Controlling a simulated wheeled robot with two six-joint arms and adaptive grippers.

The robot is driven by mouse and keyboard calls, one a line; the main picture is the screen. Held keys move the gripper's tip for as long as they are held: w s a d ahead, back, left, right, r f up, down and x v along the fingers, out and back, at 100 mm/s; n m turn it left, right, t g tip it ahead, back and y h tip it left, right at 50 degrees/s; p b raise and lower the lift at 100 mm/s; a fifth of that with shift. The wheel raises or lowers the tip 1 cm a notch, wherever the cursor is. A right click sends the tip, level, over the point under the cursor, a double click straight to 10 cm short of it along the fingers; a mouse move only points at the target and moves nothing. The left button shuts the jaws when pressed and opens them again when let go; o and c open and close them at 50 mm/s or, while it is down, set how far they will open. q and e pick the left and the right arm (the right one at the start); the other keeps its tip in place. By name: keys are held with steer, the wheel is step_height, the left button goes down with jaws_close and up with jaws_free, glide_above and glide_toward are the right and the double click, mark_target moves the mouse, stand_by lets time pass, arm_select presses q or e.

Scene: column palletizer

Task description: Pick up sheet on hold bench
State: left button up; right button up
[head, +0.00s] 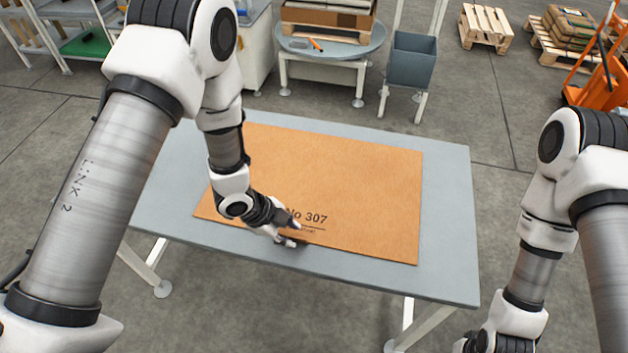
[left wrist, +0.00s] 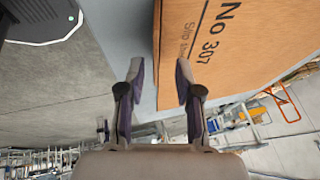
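The sheet (head: 340,185) is a flat orange-brown slip sheet marked "No 307", lying on the grey hold bench (head: 452,220). Its printed edge also shows in the left wrist view (left wrist: 225,60). My left gripper (head: 300,236) is at the sheet's near edge, low over the bench, and covers part of the print. In the left wrist view its two fingers (left wrist: 160,72) are apart, with the sheet's edge between them and the right finger overlapping the sheet. I cannot tell whether either finger touches it. My right arm is at the lower right, its fingers out of the picture.
Behind the bench stand a round table (head: 345,45) with a loaded pallet and a grey bin (head: 412,60) on a stand. Pallets (head: 486,25) and an orange pallet truck (head: 600,85) are at the back right. The bench's right end is bare.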

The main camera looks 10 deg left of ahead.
arm_select(q)
steer(key=shift+s+d+f, duration=0.1)
steer(key=shift+d+f, duration=0.75)
steer(key=shift+f, duration=0.4)
steer(key=shift+w+a, duration=0.15)
steer(key=shift+w, duration=0.05)
steer(key=shift+c, duration=1)
jaws_close()
